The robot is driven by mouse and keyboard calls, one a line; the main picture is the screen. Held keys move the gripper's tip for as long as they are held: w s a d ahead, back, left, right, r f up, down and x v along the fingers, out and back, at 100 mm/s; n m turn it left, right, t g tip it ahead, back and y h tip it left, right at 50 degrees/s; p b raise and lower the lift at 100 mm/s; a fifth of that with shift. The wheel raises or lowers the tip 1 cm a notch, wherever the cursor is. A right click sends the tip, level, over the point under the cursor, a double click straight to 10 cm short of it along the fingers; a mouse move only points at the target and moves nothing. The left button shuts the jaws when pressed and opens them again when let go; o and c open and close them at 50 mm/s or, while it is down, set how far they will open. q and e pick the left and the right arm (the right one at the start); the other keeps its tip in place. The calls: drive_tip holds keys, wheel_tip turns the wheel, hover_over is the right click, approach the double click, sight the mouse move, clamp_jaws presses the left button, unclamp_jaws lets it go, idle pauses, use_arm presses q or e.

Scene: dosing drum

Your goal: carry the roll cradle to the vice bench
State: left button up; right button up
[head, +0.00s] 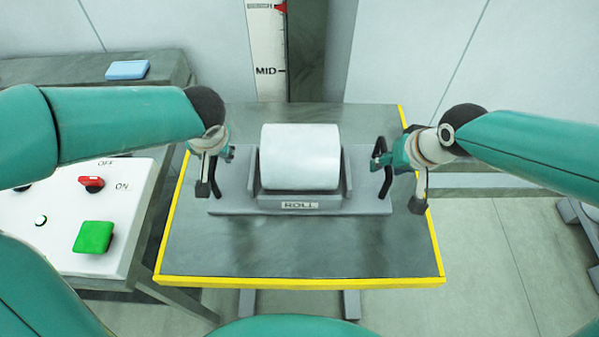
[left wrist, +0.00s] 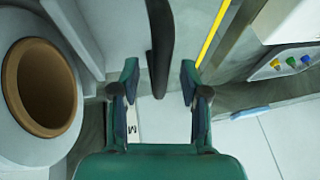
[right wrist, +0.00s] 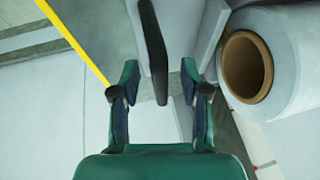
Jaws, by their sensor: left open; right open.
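The grey roll cradle (head: 235,197), labelled ROLL, sits on a dark table with yellow edges. A white roll (head: 300,157) lies in it; its brown hollow core shows in the left wrist view (left wrist: 45,88) and right wrist view (right wrist: 245,66). My left gripper (head: 214,172) is open at the cradle's left black handle (left wrist: 160,45), which shows between its fingers. My right gripper (head: 398,180) is open at the right black handle (right wrist: 153,50), also between its fingers. Whether the fingers touch the handles I cannot tell. I cannot identify a vice bench.
A white control panel (head: 60,240) with a green button (head: 94,237) and red switch stands left of the table (head: 300,250). A dark bench (head: 60,68) with a blue block (head: 128,70) is behind it. Open floor (head: 500,260) shows at right.

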use_arm(q)
drive_tip(key=shift+w+a+f, duration=0.15)
drive_tip(key=shift+w+f, duration=0.05)
drive_tip(key=shift+f, duration=0.35)
use_arm(e)
drive_tip(key=shift+w+a+f, duration=0.1)
drive_tip(key=shift+w+f, duration=0.1)
drive_tip(key=shift+f, duration=0.35)
use_arm(q)
clamp_jaws()
use_arm(e)
clamp_jaws()
use_arm(q)
drive_tip(key=shift+w+r, duration=0.2)
drive_tip(key=shift+r, duration=0.05)
use_arm(e)
drive_tip(key=shift+w+r, duration=0.2)
drive_tip(key=shift+r, duration=0.05)
